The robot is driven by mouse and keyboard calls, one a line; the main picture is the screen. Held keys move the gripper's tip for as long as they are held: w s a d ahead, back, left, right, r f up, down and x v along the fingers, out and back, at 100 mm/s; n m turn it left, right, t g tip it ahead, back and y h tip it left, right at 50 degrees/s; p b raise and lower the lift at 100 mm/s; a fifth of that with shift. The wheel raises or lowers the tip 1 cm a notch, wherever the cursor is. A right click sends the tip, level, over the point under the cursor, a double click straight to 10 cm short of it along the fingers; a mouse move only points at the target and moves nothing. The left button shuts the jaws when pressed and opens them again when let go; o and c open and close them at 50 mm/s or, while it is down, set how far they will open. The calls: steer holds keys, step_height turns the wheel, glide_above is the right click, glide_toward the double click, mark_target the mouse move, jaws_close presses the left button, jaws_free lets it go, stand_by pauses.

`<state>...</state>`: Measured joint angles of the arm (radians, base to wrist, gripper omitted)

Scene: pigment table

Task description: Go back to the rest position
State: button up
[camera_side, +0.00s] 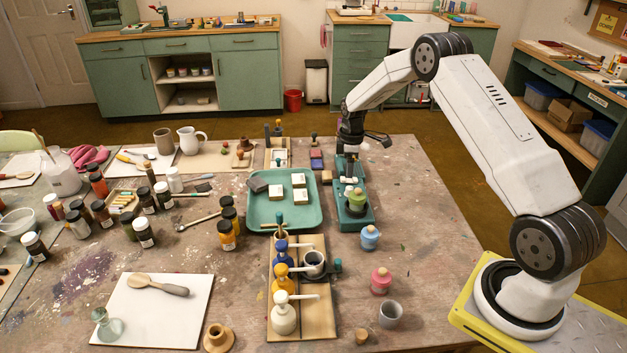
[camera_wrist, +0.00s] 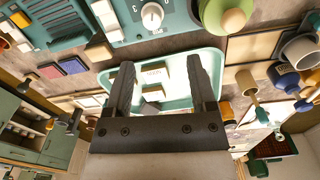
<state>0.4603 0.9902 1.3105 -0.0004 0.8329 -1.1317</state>
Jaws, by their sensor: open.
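My gripper (camera_side: 350,172) hangs from my arm over the back right of the table, close to the green device (camera_side: 352,225). In the wrist view my gripper (camera_wrist: 161,64) has its two dark fingers wide apart, with nothing held between them. The device, with a white dial (camera_wrist: 152,16), shows at the top of that view. A green pot with a wooden top (camera_side: 356,200) stands on the device. The exact gap between the fingertips and the device is hard to tell.
A teal tray (camera_side: 308,216) with pale blocks lies left of the device. Blue (camera_side: 370,237) and pink (camera_side: 381,281) pots and a grey cup (camera_side: 390,314) stand in front. Bottles on a wooden rack (camera_side: 318,322) are front left. The table's right side is clear.

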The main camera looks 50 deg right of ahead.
steer(key=s+a+r+m+t, duration=0.1)
steer(key=s+a+r+m, duration=0.2)
steer(key=a, duration=0.4)
steer(key=s+a+r+m, duration=0.1)
steer(key=s+a+r, duration=0.35)
steer(key=a, duration=0.35)
steer(key=s+a+r+m, duration=0.1)
steer(key=s+a, duration=0.4)
steer(key=s, duration=0.2)
steer(key=s+a+r+m+t, duration=0.1)
steer(key=s+a+r+m, duration=0.1)
steer(key=s+a, duration=0.2)
steer(key=s, duration=0.3)
steer(key=shift+s+a+r+m+t, duration=0.15)
steer(key=shift+a+m+t, duration=0.15)
steer(key=shift+a, duration=0.05)
